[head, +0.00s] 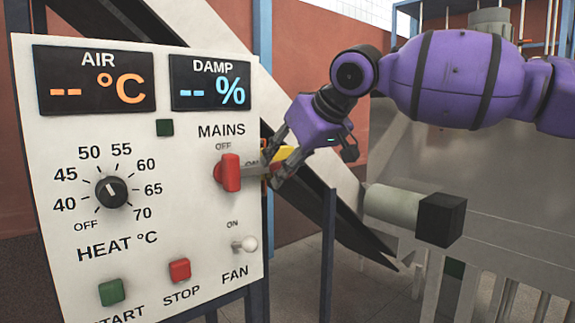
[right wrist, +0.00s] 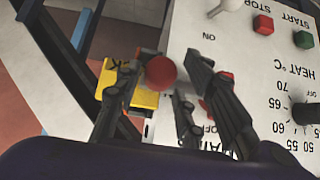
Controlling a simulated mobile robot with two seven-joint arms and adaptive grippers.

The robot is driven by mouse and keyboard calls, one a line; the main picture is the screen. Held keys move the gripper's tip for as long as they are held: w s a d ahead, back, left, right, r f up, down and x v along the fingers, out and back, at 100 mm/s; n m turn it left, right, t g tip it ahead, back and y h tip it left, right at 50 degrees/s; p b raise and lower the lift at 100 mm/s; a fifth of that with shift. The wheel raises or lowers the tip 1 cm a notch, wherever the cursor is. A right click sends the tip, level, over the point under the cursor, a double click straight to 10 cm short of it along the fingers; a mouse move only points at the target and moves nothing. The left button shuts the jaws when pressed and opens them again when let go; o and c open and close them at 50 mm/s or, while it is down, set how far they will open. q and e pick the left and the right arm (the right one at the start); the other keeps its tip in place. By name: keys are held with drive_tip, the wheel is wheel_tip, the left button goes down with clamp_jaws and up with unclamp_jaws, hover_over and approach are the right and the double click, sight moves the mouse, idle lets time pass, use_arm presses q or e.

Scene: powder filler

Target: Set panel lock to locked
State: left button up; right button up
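The panel lock shows as a yellow plate (right wrist: 114,84) with partly hidden lettering at the panel's edge in the right wrist view. A round red knob (right wrist: 160,72) stands in front of it, and I cannot read its lock position. In the head view, only a bit of the yellow plate (head: 285,154) shows behind my gripper. My right gripper (head: 271,166) is at the right edge of the white control panel (head: 75,140). In the right wrist view, its fingers (right wrist: 163,75) are spread on either side of the red knob, with no clear grip. My left gripper is not in view.
The panel carries a red MAINS handle (head: 228,173) close to my right fingers, a FAN toggle (head: 249,244), a HEAT dial (head: 111,192), a green START button (head: 112,292) and a red STOP button (head: 180,270). A grey cylinder with a black end (head: 440,219) is at the right.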

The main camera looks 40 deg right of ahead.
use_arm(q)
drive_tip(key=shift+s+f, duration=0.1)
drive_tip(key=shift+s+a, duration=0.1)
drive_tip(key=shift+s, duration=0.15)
use_arm(e)
drive_tip(key=v, duration=1.2)
drive_tip(key=shift+a, duration=0.1)
